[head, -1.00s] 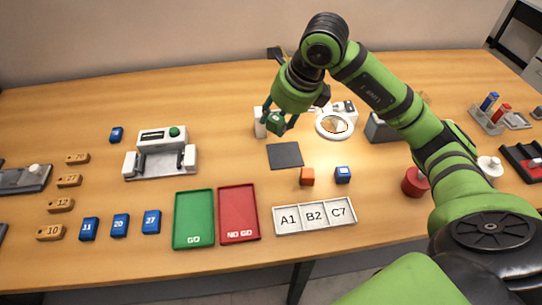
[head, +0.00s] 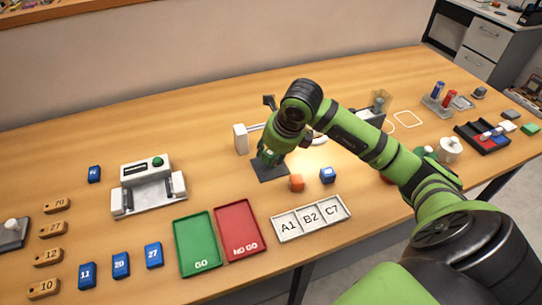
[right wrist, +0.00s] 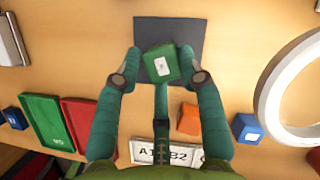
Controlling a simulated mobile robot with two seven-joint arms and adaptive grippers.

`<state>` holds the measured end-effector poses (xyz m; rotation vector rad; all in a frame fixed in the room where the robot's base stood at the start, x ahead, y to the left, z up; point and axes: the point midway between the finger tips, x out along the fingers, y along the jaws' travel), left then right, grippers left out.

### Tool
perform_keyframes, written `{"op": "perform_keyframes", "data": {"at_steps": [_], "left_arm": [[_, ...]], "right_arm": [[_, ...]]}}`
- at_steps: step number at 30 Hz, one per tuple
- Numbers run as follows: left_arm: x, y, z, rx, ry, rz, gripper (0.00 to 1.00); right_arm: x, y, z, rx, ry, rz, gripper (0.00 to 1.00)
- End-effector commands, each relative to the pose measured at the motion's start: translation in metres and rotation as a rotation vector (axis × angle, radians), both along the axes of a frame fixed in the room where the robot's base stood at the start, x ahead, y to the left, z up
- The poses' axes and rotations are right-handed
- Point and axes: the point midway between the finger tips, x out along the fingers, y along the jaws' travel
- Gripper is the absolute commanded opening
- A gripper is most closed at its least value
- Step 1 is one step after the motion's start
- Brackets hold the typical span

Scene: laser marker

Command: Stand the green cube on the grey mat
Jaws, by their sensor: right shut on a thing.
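The green cube (right wrist: 161,64) is between the fingers of my right gripper (right wrist: 160,68) in the right wrist view, with a small white label facing the camera. My right gripper (head: 268,158) is shut on it. The grey mat (right wrist: 200,38) lies under and behind the cube in the right wrist view. In the head view the gripper is over the mat (head: 272,173) and hides part of it. The cube looks a little turned relative to the mat, and I cannot tell whether it touches it. My left gripper is not in view.
An orange cube (head: 297,183) and a blue cube (head: 327,175) stand just in front of the mat. Nearby are the labelled A1/B2/C7 tray (head: 276,231), the red tray (head: 240,250) and the green tray (head: 187,235). A white ring (right wrist: 268,100) is to the right in the wrist view.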

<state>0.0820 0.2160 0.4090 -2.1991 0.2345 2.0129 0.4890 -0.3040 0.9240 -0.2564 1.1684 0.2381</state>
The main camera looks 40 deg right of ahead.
Motion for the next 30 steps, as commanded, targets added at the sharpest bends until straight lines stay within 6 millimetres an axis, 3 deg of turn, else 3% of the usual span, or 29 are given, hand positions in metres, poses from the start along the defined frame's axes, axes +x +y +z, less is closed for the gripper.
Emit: {"op": "perform_keyframes", "data": {"at_steps": [4,16,17,18,30], "left_arm": [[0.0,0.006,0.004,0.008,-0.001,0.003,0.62],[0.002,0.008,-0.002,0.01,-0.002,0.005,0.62],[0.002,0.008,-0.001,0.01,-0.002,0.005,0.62],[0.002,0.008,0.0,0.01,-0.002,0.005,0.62],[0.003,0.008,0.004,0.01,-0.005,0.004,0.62]], "right_arm": [[0.0,0.0,-0.017,0.002,0.002,0.0,0.21],[0.0,0.0,-0.023,-0.001,-0.001,0.001,0.21],[0.0,0.0,-0.022,0.0,-0.001,0.001,0.47],[0.0,0.0,-0.021,0.0,-0.001,0.001,0.63],[0.0,0.0,-0.018,0.0,-0.001,0.001,0.63]]}}
